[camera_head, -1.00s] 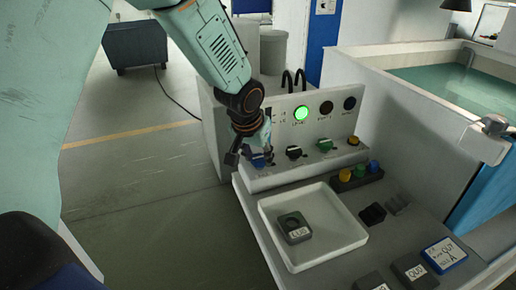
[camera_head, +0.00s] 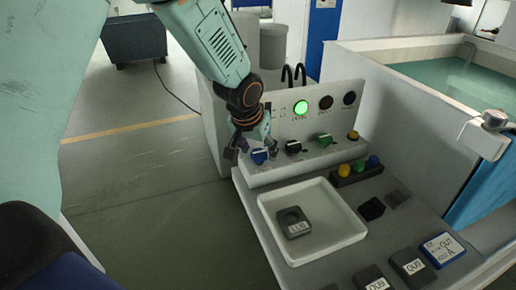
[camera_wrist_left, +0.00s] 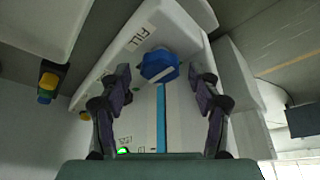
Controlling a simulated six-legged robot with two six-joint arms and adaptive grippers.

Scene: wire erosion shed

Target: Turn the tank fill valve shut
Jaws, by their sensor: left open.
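The fill valve is a blue knob (camera_head: 259,156) at the left end of the sloped console face. In the left wrist view the blue knob (camera_wrist_left: 159,65) sits beside a label reading FILL. My left gripper (camera_head: 250,151) is at the knob with its fingers apart. In the wrist view the two fingers of the left gripper (camera_wrist_left: 162,80) stand on either side of the knob's line, with visible gaps. I cannot tell how deep the fingers reach. My right gripper is not in view.
A black knob (camera_head: 293,147) and a green knob (camera_head: 325,139) stand right of the valve. A lit green lamp (camera_head: 301,108) is on the panel above. A white tray (camera_head: 338,245) holds a grey block (camera_head: 293,222). A water tank (camera_head: 440,80) is at the right.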

